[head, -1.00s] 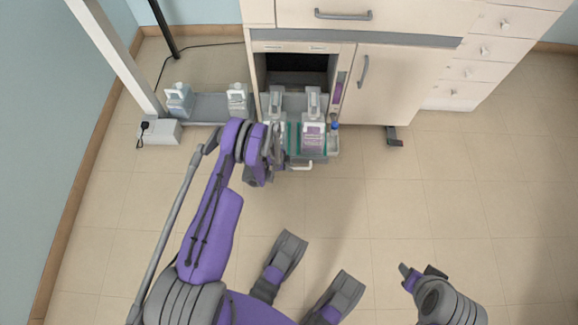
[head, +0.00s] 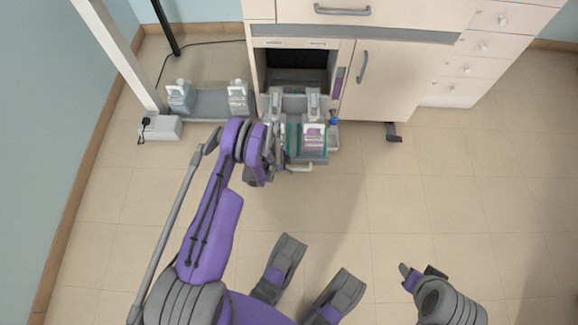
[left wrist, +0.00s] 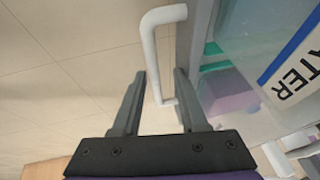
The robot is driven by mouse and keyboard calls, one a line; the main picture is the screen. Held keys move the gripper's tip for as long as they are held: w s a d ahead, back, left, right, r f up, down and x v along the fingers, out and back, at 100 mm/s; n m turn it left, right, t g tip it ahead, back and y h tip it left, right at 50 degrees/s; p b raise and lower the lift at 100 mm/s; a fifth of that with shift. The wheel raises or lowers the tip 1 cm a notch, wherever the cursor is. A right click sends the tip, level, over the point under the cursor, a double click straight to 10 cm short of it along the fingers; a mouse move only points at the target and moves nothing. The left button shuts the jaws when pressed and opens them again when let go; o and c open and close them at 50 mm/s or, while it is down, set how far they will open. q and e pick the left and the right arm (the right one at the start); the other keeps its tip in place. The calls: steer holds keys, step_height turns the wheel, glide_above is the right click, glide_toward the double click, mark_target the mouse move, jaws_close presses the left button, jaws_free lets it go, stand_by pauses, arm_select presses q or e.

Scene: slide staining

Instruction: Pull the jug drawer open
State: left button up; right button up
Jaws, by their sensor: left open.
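The jug drawer (head: 318,160) stands pulled out of the cabinet, with jugs (head: 313,137) in it. Its pale bar handle (head: 299,168) is on the front, and it also shows in the left wrist view (left wrist: 149,55). My left gripper (head: 270,160) is at the left end of the drawer front. In the left wrist view my left gripper (left wrist: 160,78) is open, with the handle's lower end between its fingers. Whether a finger touches the handle I cannot tell. My right gripper (head: 410,275) is low at the right, away from the drawer; its jaws are unclear.
A cabinet door (head: 385,85) is shut right of the drawer. An upper drawer handle (head: 342,11) is above. Bottles (head: 180,98) stand on a grey low tray (head: 205,105) at the left, beside a white post (head: 120,55). The floor in front is clear.

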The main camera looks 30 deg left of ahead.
arm_select(q)
steer(key=p+v, duration=0.2)
steer(key=v, duration=0.9)
steer(key=shift+p, duration=0.4)
steer(key=shift+w, duration=0.1)
